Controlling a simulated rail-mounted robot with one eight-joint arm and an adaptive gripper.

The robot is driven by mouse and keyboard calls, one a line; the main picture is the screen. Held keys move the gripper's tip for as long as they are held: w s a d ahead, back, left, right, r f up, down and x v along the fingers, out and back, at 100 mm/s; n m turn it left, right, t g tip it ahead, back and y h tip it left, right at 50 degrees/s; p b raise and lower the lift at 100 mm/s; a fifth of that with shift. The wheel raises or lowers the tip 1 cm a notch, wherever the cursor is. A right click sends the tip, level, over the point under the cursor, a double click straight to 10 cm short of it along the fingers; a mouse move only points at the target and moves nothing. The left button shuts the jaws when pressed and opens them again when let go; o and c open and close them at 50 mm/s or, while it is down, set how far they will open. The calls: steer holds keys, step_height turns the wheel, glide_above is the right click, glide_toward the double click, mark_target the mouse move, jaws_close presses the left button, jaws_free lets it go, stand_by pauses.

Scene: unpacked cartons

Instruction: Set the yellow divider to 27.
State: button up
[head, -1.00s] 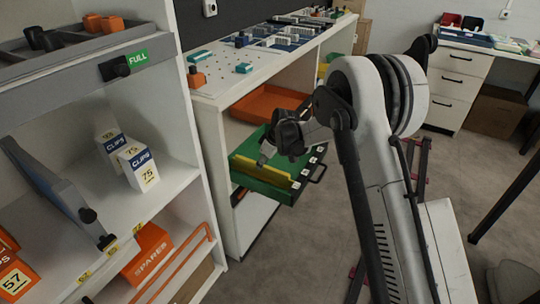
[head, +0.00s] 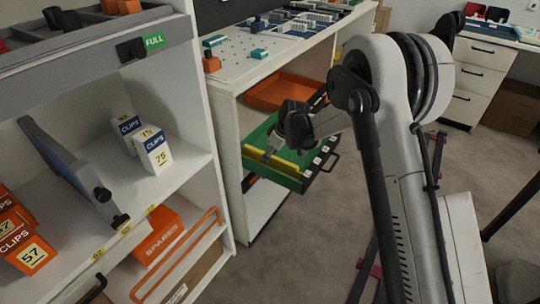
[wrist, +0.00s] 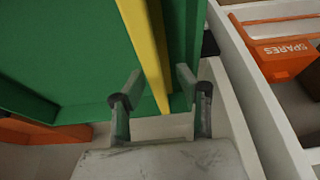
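The yellow divider (head: 288,168) stands in a pulled-out green drawer (head: 272,175) in the head view. White labels (head: 325,149) line the drawer's right edge; their numbers are too small to read. The green drawer (wrist: 65,45) fills the upper left there.
An orange tray (head: 278,92) sits on a shelf behind the drawer. The left shelf unit holds blue-and-white clips boxes (head: 154,150), orange boxes (head: 22,245) and an orange spares box (head: 160,238). Its white side panel stands left of the drawer. Open floor lies in front.

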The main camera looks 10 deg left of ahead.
steer(key=shift+r, duration=0.1)
steer(key=v, duration=1.2)
steer(key=s+d+r+m+t+h, duration=0.25)
steer(key=s+d+r+m, duration=0.35)
steer(key=s+d+r, duration=1)
steer(key=s+d+m+t+h, duration=0.1)
steer(key=s+d+m, duration=0.1)
steer(key=s+d, duration=0.35)
steer(key=s+d+m+t, duration=0.1)
steer(key=s+d+m, duration=0.2)
steer(key=s, duration=0.6)
steer(key=s+d+m+t+h, duration=0.15)
steer(key=s+d, duration=0.25)
steer(key=s, duration=0.4)
step_height(320, 180, up, 12)
steer(key=p, duration=1.3)
steer(key=shift+w+r+m+g+y, duration=0.2)
steer(key=shift+m+g+y, duration=0.1)
steer(key=shift+m+y, duration=0.15)
